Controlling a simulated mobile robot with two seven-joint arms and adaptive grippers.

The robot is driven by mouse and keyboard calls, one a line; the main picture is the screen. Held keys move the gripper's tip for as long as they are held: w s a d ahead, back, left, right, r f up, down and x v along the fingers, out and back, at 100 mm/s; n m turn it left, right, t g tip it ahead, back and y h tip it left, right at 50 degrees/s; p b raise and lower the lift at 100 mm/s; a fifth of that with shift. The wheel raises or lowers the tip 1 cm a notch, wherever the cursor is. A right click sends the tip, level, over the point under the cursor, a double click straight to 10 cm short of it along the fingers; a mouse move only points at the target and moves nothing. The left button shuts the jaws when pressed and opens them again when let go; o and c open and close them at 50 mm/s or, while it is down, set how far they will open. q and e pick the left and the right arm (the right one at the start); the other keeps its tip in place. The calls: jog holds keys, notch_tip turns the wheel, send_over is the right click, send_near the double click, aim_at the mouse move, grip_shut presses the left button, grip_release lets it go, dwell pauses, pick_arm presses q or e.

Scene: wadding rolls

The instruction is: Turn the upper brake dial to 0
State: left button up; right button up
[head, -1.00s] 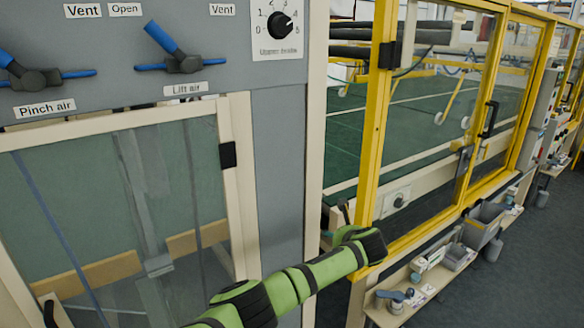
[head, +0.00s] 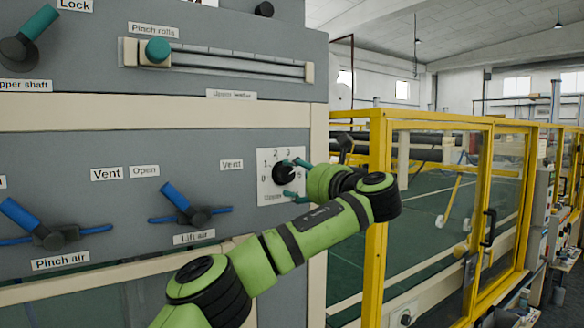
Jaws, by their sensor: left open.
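The upper brake dial (head: 284,174) is a black knob on a white square plate, set in the grey panel. The caption below is partly covered and reads "Upper". I cannot clearly tell where the knob points. My left gripper (head: 297,180) is open, its two teal fingertips at the upper right and lower right of the knob. I cannot tell whether they touch it. My right gripper is out of view.
The Lift air lever (head: 180,202) and Pinch air lever (head: 38,228), both blue-handled, sit left of the dial. The Pinch rolls slider (head: 158,50) is above. A yellow-framed glazed guard (head: 378,210) stands right, behind my left arm.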

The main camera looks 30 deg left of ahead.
aim_at(285, 174)
pick_arm(q)
jog(key=shift+p+x, duration=0.6)
jog(key=shift+x, duration=0.75)
jog(key=shift+s, duration=0.1)
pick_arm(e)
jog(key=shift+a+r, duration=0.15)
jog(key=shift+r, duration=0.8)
pick_arm(q)
jog(key=c, duration=1.1)
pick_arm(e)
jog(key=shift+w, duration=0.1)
pick_arm(q)
jog(key=shift+f, duration=0.1)
jog(key=shift+c, duration=0.2)
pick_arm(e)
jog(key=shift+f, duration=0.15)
